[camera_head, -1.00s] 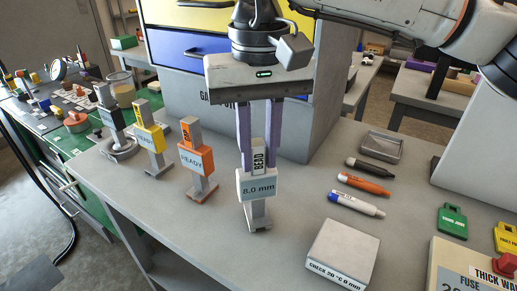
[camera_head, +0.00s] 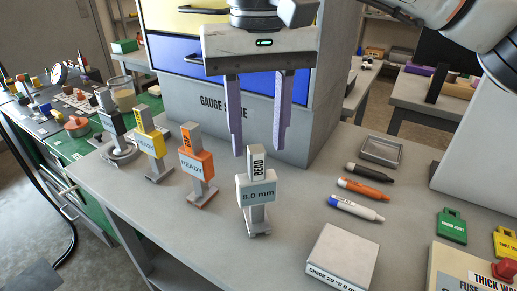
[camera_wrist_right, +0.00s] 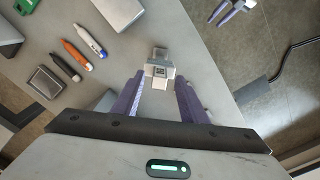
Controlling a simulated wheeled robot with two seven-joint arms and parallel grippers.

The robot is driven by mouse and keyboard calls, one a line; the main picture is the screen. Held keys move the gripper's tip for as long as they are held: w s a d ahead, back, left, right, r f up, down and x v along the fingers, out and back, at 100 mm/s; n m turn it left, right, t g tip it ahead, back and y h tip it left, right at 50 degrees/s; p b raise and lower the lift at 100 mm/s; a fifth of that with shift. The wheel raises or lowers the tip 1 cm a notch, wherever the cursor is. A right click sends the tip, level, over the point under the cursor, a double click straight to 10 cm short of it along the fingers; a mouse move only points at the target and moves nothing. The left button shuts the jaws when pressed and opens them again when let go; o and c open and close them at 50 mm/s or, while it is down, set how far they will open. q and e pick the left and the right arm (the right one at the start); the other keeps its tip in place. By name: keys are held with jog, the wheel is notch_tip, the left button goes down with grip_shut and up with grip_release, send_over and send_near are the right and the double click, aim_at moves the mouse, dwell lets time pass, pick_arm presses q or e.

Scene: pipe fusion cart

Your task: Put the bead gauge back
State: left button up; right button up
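The bead gauge (camera_head: 256,192), a grey stand with a white block reading "BEAD" and "8.0 mm", stands upright on the grey bench top. It also shows in the right wrist view (camera_wrist_right: 160,69), beyond and between my fingertips. My right gripper (camera_head: 258,150) is open and empty above and behind the gauge, its two purple fingers apart. My left gripper (camera_wrist_right: 228,12) shows only in the right wrist view, at the top edge, with its purple fingers apart and nothing seen between them.
Pens (camera_head: 362,188), a small tray (camera_head: 382,150) and a check block (camera_head: 343,254) lie to the right. A blue-and-yellow drawer cabinet (camera_head: 190,98) stands behind.

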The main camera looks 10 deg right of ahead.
notch_tip(320, 180, up, 8)
jog(key=shift+p, duration=0.45)
jog(key=shift+f, duration=0.15)
dwell(1.0)
